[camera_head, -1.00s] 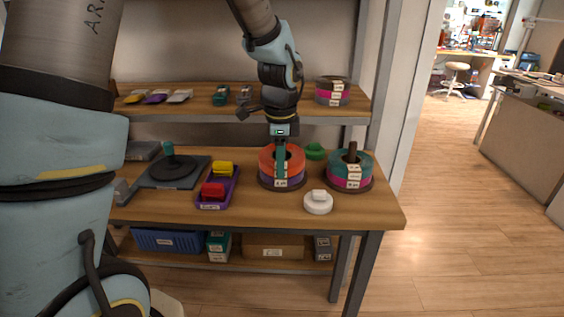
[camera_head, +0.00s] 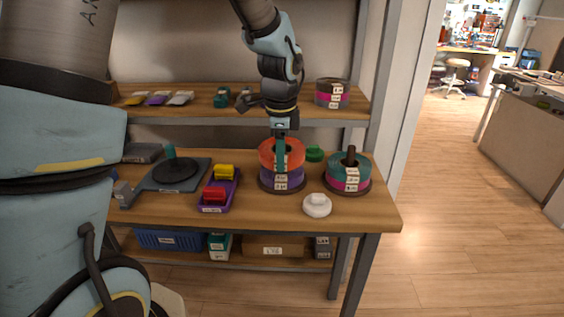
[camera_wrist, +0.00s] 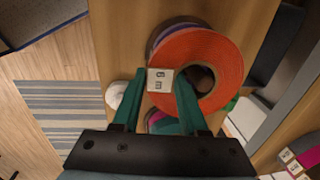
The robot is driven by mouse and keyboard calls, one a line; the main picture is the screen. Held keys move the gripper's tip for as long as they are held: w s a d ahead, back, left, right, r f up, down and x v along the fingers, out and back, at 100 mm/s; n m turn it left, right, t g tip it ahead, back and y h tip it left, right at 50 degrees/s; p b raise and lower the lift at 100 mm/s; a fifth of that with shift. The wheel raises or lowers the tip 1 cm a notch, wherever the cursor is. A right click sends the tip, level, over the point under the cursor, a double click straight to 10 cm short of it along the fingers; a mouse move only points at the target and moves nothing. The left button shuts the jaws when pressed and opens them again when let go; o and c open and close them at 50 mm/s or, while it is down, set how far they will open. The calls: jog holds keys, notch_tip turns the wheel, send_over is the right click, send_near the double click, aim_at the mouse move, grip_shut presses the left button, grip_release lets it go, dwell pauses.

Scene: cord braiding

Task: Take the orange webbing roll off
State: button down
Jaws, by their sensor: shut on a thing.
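The orange webbing roll (camera_head: 294,150) sits over a purple roll (camera_head: 294,181) on a round dark stand on the bench. My gripper (camera_head: 280,164) reaches down from above and is shut on the near wall of the orange roll. In the wrist view the orange roll (camera_wrist: 225,60) lies flat, with a white label (camera_wrist: 160,80) between my green fingers. The purple roll's edge (camera_wrist: 160,35) shows beyond it. The orange roll appears a little raised from the purple one. The stand's post is hidden in the head view.
A second stand with a teal roll (camera_head: 336,170) over a magenta one is close on the right. A white knobbed cap (camera_head: 317,205) lies in front, a green one (camera_head: 314,153) behind. A purple tray (camera_head: 231,190) is at left. The upper shelf (camera_head: 200,115) overhangs behind.

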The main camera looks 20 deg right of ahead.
jog(key=shift+r+p, duration=2.45)
jog(key=shift+r, duration=0.45)
